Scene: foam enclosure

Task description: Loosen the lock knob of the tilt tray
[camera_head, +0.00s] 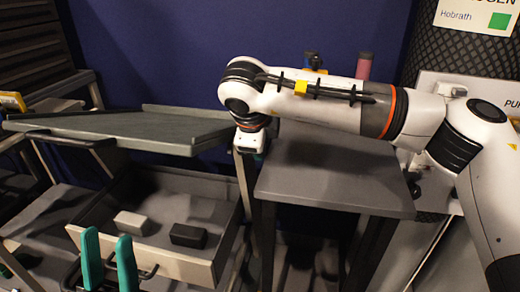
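The tilt tray (120,126) is a grey-green, shallow-rimmed tray at the left, above an open drawer. A dark bar handle (60,137) runs along its front edge. I cannot make out the lock knob; the tray's right end is partly hidden by my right arm. My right gripper (252,150) points down at that right end, beside the grey table; its fingers are mostly hidden and I cannot tell whether it touches anything. My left gripper (108,262) shows two upright teal fingers with a gap between them, in front of the drawer, with no object visible between them.
The pulled-out drawer (185,264) holds a white block (132,223) and a black block (188,236). Its dark handle (146,272) is close to my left fingers. A grey table (335,180) with a bare top stands right of the tray, under my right arm. A pink cylinder (364,66) stands behind.

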